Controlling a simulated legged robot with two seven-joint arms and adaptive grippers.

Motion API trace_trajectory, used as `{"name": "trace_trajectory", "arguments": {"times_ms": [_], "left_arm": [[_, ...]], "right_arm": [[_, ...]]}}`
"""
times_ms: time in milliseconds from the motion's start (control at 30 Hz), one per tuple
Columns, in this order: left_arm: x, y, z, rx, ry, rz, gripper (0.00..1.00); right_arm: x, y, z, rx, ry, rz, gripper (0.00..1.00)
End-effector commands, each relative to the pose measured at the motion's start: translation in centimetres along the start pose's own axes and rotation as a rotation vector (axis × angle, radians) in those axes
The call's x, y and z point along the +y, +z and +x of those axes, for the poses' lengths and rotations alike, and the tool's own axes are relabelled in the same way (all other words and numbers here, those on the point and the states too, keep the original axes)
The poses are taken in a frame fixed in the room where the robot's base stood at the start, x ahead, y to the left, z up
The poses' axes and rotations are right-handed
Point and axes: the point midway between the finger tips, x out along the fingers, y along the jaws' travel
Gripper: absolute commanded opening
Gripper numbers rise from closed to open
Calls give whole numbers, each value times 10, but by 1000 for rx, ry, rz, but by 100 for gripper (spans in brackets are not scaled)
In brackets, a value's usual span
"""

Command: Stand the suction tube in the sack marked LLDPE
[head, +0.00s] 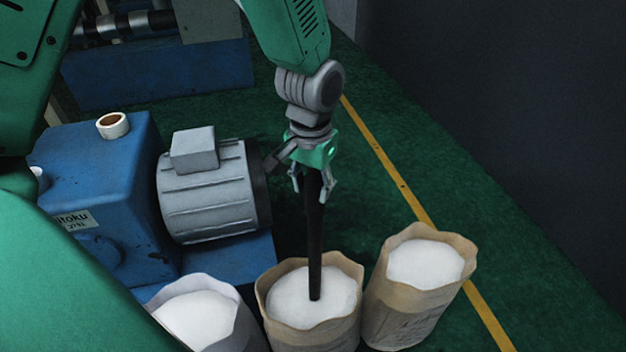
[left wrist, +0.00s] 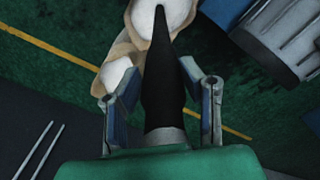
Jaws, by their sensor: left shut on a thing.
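My left gripper (head: 315,188) is shut on the black suction tube (head: 315,240), which hangs almost upright below it. The tube's lower end shows against the white contents of the middle brown sack (head: 272,318). I cannot tell whether it touches them or is above them. A second brown sack (head: 388,312) stands to the right, and a paler sack (head: 240,325) to the left. The lettering on the sacks is not readable here. In the left wrist view the tube (left wrist: 163,85) runs between the fingers and narrows toward a sack. My right gripper is not in view.
A blue machine (head: 100,190) with a grey motor (head: 210,190) stands left of my gripper and behind the sacks. A roll of tape (head: 113,125) lies on top of it. Green floor with a yellow line (head: 400,185) is open on the right, beside a dark wall (head: 500,100).

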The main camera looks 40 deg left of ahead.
Motion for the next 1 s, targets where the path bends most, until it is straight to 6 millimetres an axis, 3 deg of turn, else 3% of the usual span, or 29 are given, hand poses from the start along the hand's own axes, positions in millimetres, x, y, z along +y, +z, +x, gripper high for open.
{"name": "trace_trajectory", "arguments": {"times_ms": [1000], "left_arm": [[0,1,78,1,0,0,0]], "right_arm": [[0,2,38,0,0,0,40]]}}
